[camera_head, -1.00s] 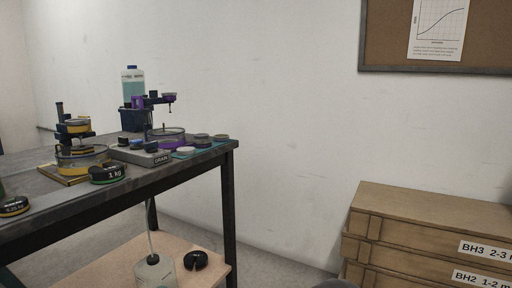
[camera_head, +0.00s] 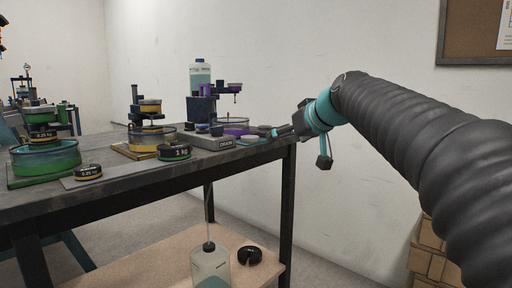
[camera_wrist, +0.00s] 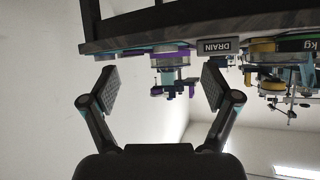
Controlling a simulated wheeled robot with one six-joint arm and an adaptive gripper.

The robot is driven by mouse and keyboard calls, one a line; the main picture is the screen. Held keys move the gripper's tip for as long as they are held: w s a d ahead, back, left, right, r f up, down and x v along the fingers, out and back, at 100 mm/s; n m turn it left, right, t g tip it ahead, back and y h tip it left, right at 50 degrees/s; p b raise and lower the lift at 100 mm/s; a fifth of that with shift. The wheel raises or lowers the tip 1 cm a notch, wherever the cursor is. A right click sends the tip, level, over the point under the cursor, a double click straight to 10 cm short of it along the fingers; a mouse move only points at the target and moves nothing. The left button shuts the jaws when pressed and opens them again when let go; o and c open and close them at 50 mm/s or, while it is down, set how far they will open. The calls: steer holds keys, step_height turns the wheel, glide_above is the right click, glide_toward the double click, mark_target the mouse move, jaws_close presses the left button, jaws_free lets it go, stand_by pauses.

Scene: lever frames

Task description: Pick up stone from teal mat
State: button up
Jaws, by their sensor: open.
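The teal mat (camera_head: 240,146) lies at the right end of the dark workbench, mostly covered by small round discs. A pale, flat disc (camera_head: 250,140) on it looks like a stone. Other discs are close by, and I cannot tell for sure which are stones. My gripper (camera_head: 282,131) is at the bench's right edge, just right of the discs, partly hidden by my own wrist. In the upside-down wrist view my gripper (camera_wrist: 154,88) has its fingers wide apart with nothing between them. The bench edge and purple apparatus show beyond the fingertips.
The purple ring apparatus (camera_head: 236,122) and grey DRAIN block (camera_head: 213,141) stand left of the mat. A 1 kg weight (camera_head: 174,152) and yellow apparatus (camera_head: 150,135) are further left. A bottle (camera_head: 210,268) stands on the lower shelf.

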steer(key=n+y, duration=0.1)
glide_toward(251, 137)
steer(key=shift+t, duration=0.4)
steer(key=shift+f+p+x, duration=0.2)
steer(key=shift+p+x, duration=0.25)
steer(key=shift+x, duration=3.95)
steer(key=shift+s, duration=0.15)
steer(key=c, duration=1.3)
